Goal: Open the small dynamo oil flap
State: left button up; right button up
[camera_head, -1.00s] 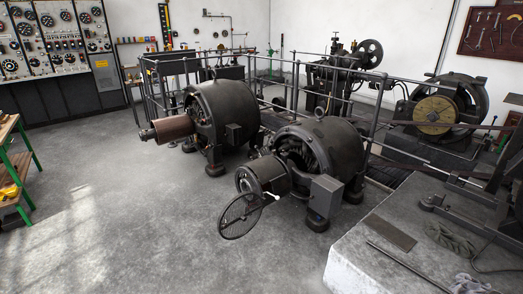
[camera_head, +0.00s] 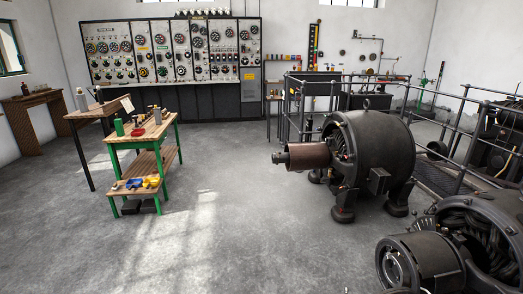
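Two dark belt dynamos stand on the right side of the head view. The farther dynamo (camera_head: 375,150) has a round grey housing, short feet and a reddish-brown cylinder (camera_head: 303,156) sticking out to the left. The nearer dynamo (camera_head: 480,228) is cut off by the lower right corner, with a dark drum (camera_head: 437,259) at its left end. I cannot make out an oil flap on either one at this size. Neither of my grippers is in view.
A green-legged workbench (camera_head: 143,136) with bottles and tools stands at left, a wooden table (camera_head: 98,110) behind it. A control panel (camera_head: 165,60) lines the back wall. Metal railings (camera_head: 470,100) run behind the dynamos. The floor (camera_head: 240,225) between bench and dynamos is clear.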

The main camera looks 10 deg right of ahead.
aim_at(459, 236)
jog(key=u, duration=0.05)
jog(key=i, duration=2.2)
jog(key=z, duration=0.6)
jog(key=i, duration=1)
jog(key=z, duration=1.8)
jog(key=i, duration=0.85)
jog(key=z, duration=0.7)
